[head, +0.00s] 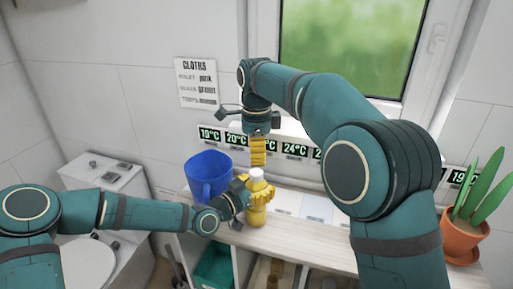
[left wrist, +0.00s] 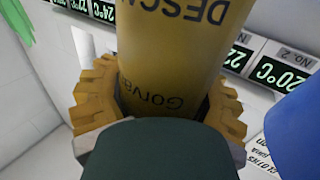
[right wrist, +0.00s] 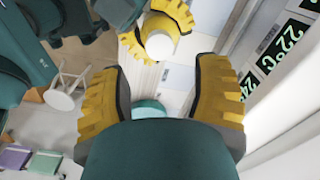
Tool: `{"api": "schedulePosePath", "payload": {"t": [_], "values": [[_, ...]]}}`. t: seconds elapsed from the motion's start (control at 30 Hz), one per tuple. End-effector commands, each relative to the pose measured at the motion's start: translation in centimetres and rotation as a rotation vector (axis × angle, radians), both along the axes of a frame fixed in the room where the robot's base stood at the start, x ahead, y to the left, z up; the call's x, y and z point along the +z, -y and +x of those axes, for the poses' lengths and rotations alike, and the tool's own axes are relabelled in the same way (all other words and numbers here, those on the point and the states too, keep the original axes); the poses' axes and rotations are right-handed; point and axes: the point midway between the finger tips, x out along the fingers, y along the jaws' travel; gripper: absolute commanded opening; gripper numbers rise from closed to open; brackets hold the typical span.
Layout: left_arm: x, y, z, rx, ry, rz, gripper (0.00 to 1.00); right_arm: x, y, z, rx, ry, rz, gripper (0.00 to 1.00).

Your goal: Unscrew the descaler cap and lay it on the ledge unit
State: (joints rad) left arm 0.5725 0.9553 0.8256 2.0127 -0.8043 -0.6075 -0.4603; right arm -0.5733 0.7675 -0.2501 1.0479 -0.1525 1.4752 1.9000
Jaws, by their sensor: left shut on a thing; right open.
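The descaler bottle (head: 257,216) is yellow and stands upright at the front part of the ledge unit (head: 310,238). Its white cap (head: 256,175) is on top and also shows in the right wrist view (right wrist: 160,46). My left gripper (head: 244,192) is shut around the bottle from the left, below the cap. In the left wrist view the bottle (left wrist: 182,50), with dark lettering, fills the space between the fingers. My right gripper (head: 258,151) points down above the cap, open and empty, apart from it. Whether the bottle touches the ledge is hard to tell.
A blue bucket (head: 207,178) stands just left of the bottle. Temperature displays (head: 236,139) line the wall behind. A potted plant (head: 463,235) is at the right end. The ledge right of the bottle looks clear. Open compartments, one with a green bin (head: 213,265), lie below.

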Motion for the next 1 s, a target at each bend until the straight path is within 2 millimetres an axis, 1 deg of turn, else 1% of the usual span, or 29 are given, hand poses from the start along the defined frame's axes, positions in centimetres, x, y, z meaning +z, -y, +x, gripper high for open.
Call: {"api": "schedulePosePath", "payload": {"t": [0.2, 0.4, 0.6, 0.87, 0.9, 0.97, 1.0], "values": [[0.0, 0.0, 0.0, 0.0, -0.001, 0.001, 0.0, -3.3, 0.1, -0.1, 0.001, -0.004, -0.001, 0.62], [-0.1, 0.0, 0.0, 0.0, -0.001, 0.001, 0.0, -5.8, 0.0, 0.0, 0.002, -0.002, 0.0, 0.62], [0.0, 0.0, 0.0, 0.0, -0.001, 0.001, 0.0, -6.9, 0.0, 0.0, 0.003, -0.001, 0.0, 0.62], [-0.1, 0.0, 0.0, 0.0, -0.001, 0.001, 0.0, -7.0, 0.0, 0.0, 0.003, 0.0, 0.0, 0.62], [-0.1, 0.0, 0.0, 0.0, -0.001, 0.001, 0.0, -7.0, 0.0, 0.0, 0.003, 0.0, 0.0, 0.54], [-0.1, 0.0, 0.0, 0.0, -0.001, 0.001, 0.0, -7.0, 0.0, 0.0, 0.003, 0.0, 0.0, 0.32], [-0.1, 0.0, 0.0, 0.0, -0.001, 0.001, 0.0, -7.0, 0.0, 0.0, 0.003, 0.0, 0.0, 0.18]]}}
